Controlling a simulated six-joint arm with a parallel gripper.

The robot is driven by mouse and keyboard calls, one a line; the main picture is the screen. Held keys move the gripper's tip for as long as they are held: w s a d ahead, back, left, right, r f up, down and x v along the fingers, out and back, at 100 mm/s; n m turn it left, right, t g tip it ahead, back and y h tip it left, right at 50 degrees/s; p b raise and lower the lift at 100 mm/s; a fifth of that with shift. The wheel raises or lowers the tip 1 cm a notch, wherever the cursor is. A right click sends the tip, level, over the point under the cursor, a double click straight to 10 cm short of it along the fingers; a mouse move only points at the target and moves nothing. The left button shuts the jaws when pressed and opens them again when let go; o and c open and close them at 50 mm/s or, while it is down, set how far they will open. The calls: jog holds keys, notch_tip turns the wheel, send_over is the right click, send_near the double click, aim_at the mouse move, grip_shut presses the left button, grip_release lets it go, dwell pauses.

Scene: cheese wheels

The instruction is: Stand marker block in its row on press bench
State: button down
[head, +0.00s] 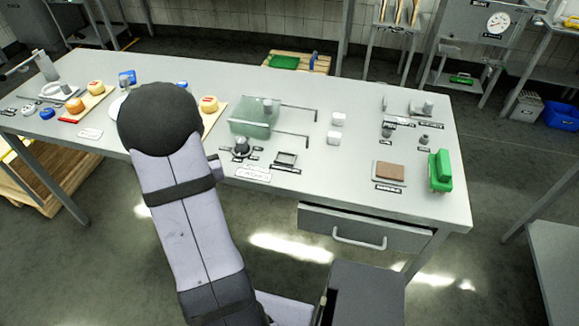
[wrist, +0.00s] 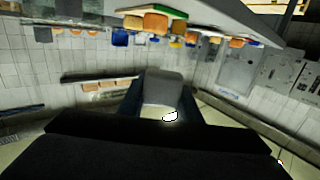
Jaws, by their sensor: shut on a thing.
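In the wrist view my gripper (wrist: 165,106) has its dark fingers on either side of a plain grey block (wrist: 163,87), which it seems to hold; whether this is the marker block I cannot tell for sure. In the head view my arm hides the gripper and part of the long grey bench (head: 290,92). Two small white blocks (head: 338,118) stand apart on the bench, right of the middle. Orange and yellow cheese wheels (head: 75,105) sit on wooden boards at the left, with small blue pieces (head: 46,114) nearby. No block row is clearly visible.
A clear greenish panel (head: 250,118) and two thin rails stand mid-bench. The back middle of the bench is clear. Shelves with cheeses (wrist: 155,22) show in the wrist view.

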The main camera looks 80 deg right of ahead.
jog(key=s+d+r+m+g+h+b, duration=0.1)
jog(key=s+d+r+m+g+b, duration=0.2)
jog(key=s, duration=0.9)
jog(key=s+d+r+m+g+h+b, duration=0.15)
jog(key=s+d+r+g, duration=0.4)
jog(key=s, duration=0.65)
jog(key=s+d+r+m+g+h+b, duration=0.1)
jog(key=s+d+r+m+g, duration=0.3)
jog(key=s, duration=0.8)
jog(key=shift+n+t, duration=0.45)
jog(key=shift+t, duration=0.4)
jog(key=shift+w+d+f, duration=0.1)
jog(key=shift+d+f, duration=0.6)
jog(key=shift+f, duration=2.6)
jog(key=shift+w+d+f, duration=0.1)
jog(key=shift+d+f, duration=0.6)
jog(key=shift+f, duration=2.55)
jog(key=shift+w+d+f, duration=0.1)
jog(key=shift+d+f, duration=0.6)
jog(key=shift+f, duration=2.6)
jog(key=shift+f, duration=0.1)
jog(key=shift+f+b, duration=0.3)
jog(key=shift+b, duration=0.1)
